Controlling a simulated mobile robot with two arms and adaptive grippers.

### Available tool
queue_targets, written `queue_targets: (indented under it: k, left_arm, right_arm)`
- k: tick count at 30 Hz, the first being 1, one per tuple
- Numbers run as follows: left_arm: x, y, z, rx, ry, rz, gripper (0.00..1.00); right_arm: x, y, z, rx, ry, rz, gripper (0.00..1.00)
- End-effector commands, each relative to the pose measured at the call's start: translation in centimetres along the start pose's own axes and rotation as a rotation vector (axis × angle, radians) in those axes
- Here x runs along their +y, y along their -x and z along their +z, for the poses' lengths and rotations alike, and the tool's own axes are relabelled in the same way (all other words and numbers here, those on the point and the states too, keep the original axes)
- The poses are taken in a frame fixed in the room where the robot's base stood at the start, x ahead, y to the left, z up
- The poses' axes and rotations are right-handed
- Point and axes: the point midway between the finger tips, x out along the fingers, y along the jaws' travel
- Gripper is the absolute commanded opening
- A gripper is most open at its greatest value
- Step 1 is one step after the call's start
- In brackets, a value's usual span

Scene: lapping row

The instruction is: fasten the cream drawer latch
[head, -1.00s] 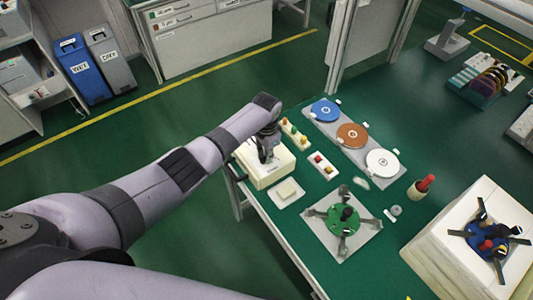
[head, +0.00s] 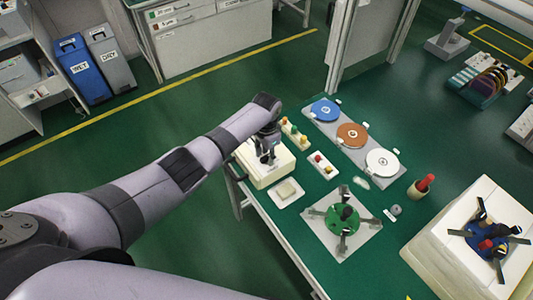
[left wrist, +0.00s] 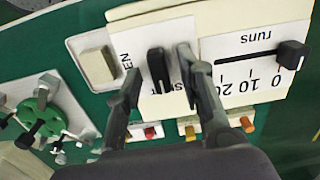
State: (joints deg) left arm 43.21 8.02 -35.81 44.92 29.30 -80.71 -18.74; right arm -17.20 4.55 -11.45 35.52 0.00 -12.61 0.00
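The cream box (head: 262,174) stands at the table's left edge in the head view. In the left wrist view its top (left wrist: 225,15) fills the upper part, with a white label plate reading "EN" and partly covered letters. A black latch lever (left wrist: 157,70) stands up from this plate. My left gripper (head: 266,156) is over the box; its two dark fingers (left wrist: 160,65) stand apart, one on each side of the lever. A gap shows on the left; I cannot tell whether the right finger touches. My right gripper is not in view.
Beside the lever is a "runs" scale with a black slider knob (left wrist: 292,54). A small cream block on a white plate (head: 286,194), a button strip (head: 322,165) and a green wheel fixture (head: 342,219) are near. Coloured discs (head: 352,135) lie farther right.

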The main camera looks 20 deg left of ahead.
Motion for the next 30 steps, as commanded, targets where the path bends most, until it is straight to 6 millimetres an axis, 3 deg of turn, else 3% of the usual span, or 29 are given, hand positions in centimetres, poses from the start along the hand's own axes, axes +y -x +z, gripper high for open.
queue_targets:
  k: [4, 8, 15, 21, 30]
  left_arm:
    - [0.0, 0.5, 0.0, 0.001, -0.001, 0.000, 0.35]
    - [-0.1, 2.2, 0.0, 0.003, 0.000, -0.001, 0.35]
    - [-0.1, 7.5, -0.1, 0.004, -0.001, -0.002, 0.35]
    - [-0.1, 10.7, -0.1, 0.002, 0.000, -0.001, 0.35]
    - [0.0, 12.0, 0.0, 0.000, 0.001, 0.000, 0.35]
  right_arm:
    - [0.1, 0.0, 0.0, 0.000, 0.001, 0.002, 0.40]
    - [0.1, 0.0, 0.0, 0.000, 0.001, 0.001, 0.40]
    - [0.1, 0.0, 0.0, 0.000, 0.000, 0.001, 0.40]
    - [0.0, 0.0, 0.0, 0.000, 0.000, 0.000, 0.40]
    - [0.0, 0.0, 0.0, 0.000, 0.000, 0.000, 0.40]
